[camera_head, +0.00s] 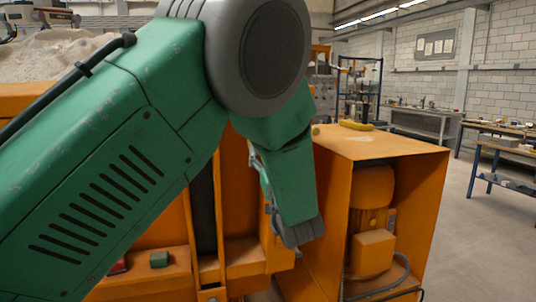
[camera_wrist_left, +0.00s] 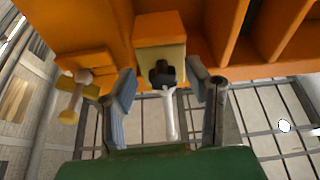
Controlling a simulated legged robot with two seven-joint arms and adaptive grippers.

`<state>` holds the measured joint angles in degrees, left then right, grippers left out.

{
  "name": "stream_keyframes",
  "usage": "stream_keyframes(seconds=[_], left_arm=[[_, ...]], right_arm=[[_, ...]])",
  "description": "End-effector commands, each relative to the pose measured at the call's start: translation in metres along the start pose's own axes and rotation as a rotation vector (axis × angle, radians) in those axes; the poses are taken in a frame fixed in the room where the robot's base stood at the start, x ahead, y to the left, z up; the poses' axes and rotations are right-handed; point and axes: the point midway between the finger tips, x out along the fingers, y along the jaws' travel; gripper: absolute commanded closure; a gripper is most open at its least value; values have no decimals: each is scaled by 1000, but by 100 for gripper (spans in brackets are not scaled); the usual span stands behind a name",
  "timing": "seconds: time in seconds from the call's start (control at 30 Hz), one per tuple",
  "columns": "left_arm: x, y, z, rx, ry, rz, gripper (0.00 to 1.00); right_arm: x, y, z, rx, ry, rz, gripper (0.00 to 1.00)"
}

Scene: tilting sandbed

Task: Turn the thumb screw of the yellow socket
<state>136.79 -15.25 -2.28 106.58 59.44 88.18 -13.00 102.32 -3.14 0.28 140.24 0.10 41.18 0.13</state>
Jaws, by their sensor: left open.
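In the left wrist view, a yellow socket (camera_wrist_left: 150,62) sits under an orange block. A dark, cross-shaped knob (camera_wrist_left: 162,73), which looks like its thumb screw, is on its face. A pale grey rod (camera_wrist_left: 170,115) extends from the knob toward my palm. My left gripper (camera_wrist_left: 165,82) is open, with one finger on each side of the socket and knob. Gaps show on both sides, and nothing is gripped. In the head view my left gripper (camera_head: 300,231) hangs beside the orange frame, and the socket is hidden there. My right gripper is not in view.
A yellow wing-shaped piece (camera_wrist_left: 72,97) on an orange bracket stands left of my fingers. An orange cabinet (camera_head: 340,225) with a motor (camera_head: 372,215) stands right of my arm. The sandbed (camera_head: 55,58) is behind at upper left. Open floor (camera_head: 480,225) lies far right.

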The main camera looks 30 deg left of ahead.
Motion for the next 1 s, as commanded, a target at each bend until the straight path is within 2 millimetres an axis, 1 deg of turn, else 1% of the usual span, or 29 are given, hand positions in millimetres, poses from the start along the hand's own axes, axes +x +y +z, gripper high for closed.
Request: stream_keyframes(seconds=[0.17, 0.4, 0.5, 0.7, 1.0], left_arm=[[10, 3, -23, -4, 3, -1, 57], [30, 9, -64, -3, 1, -1, 57], [36, 11, -76, -2, 0, 0, 57], [40, 13, -86, 1, -1, 1, 57], [40, 12, -86, 2, -1, 1, 57]], right_arm=[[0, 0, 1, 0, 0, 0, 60], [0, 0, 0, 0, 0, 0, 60], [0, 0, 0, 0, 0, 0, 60], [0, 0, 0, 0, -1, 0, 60], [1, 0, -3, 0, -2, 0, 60]])
